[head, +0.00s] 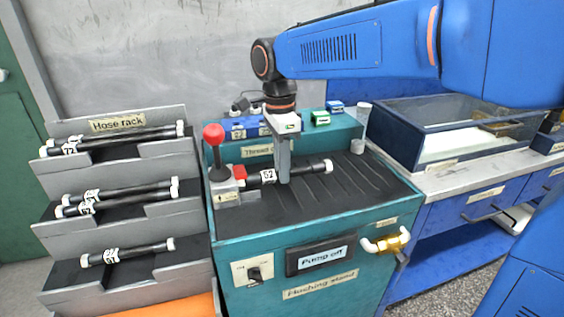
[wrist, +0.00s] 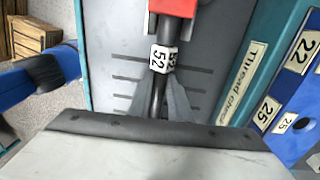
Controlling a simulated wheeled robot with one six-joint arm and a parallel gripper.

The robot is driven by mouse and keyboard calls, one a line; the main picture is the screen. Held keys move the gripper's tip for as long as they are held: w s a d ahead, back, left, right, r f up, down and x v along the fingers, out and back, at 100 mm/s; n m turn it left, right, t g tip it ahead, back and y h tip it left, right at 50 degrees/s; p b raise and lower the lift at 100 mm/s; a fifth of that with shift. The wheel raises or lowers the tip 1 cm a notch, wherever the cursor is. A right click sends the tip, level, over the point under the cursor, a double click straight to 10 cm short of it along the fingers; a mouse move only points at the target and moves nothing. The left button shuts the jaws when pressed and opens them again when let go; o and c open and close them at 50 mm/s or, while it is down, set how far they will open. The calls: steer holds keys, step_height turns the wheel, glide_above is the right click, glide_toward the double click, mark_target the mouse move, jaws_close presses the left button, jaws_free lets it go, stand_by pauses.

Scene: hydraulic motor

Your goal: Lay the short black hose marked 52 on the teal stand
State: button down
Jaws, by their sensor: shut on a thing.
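The short black hose marked 52 (head: 312,168) is in my gripper (head: 284,178), over the black ribbed top of the teal stand (head: 310,262). Its white 52 label lies just left of the jaws, and a white fitting shows at its right end. Its left end reaches the red block (head: 239,171) on the grey clamp; I cannot tell if it is seated there. In the wrist view my gripper (wrist: 160,100) is shut across the hose (wrist: 157,88), with the label just beyond the fingers. The hose is at or very near the top; contact is unclear.
A red-knobbed lever (head: 214,133) rises at the stand's left. The thread check ledge (head: 345,128) with small blue and green blocks runs behind. The hose rack (head: 150,150) with several hoses stands left. A clear-sided tank (head: 425,160) is right.

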steer(key=shift+f, duration=0.7)
stand_by(0.8)
steer(key=c, duration=1.6)
jaws_free()
steer(key=shift+o, duration=0.2)
step_height(320, 180, up, 17)
steer(key=w, duration=0.1)
steer(key=shift+a+r, duration=0.15)
steer(key=shift+a, duration=0.1)
steer(key=s+d+f+n+t+y, duration=0.1)
steer(key=s+d+f+n, duration=0.25)
steer(key=d, duration=0.55)
steer(key=s+d+f+n+t, duration=0.1)
steer(key=s+d+f+n, duration=0.2)
steer(key=s+d+f, duration=0.35)
steer(key=s+d+f+n+t, duration=0.3)
steer(key=s+d+f+n, duration=0.5)
steer(key=f, duration=0.7)
steer(key=s+d, duration=0.2)
steer(key=d, duration=0.2)
steer(key=shift+s+d+h, duration=0.3)
steer(key=shift+s+d, duration=0.05)
steer(key=shift+s, duration=0.05)
